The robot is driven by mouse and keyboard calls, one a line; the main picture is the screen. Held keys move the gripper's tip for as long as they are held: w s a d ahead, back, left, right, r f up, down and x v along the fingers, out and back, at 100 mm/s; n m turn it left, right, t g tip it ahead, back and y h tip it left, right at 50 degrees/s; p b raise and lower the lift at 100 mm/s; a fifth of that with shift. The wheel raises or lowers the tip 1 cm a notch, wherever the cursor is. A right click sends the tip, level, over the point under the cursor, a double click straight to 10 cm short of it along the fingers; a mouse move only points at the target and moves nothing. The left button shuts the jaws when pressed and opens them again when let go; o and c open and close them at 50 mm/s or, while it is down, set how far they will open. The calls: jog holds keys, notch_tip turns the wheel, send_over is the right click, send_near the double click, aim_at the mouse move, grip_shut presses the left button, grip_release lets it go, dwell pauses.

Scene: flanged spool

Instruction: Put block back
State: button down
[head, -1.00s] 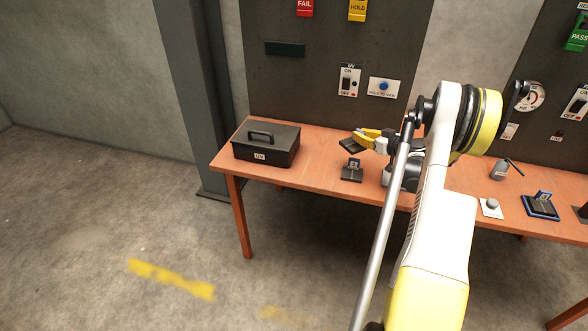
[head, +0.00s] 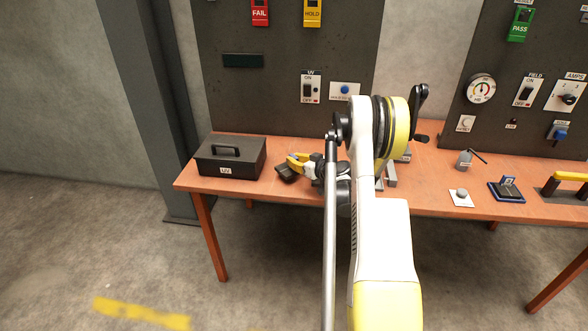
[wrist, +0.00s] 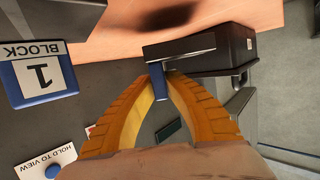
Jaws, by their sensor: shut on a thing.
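My gripper (head: 293,161), with its yellow fingers, is above the table, just right of the black UV case (head: 230,158). In the wrist view my gripper (wrist: 160,76) is shut on the blue upright part of a block (wrist: 160,87). The block's dark flat slab extends beyond the fingertips. In the head view the held block (head: 287,173) is a small dark shape below the fingers; whether it touches the table I cannot tell.
The UV case (wrist: 228,48) is close beyond the held block. Dark panels with switches stand behind the orange table (head: 420,200).

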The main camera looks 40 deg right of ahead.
notch_tip(320, 180, down, 3)
jog(key=shift+b, duration=0.6)
jog(key=shift+r, duration=0.1)
jog(key=c, duration=1.6)
grip_release()
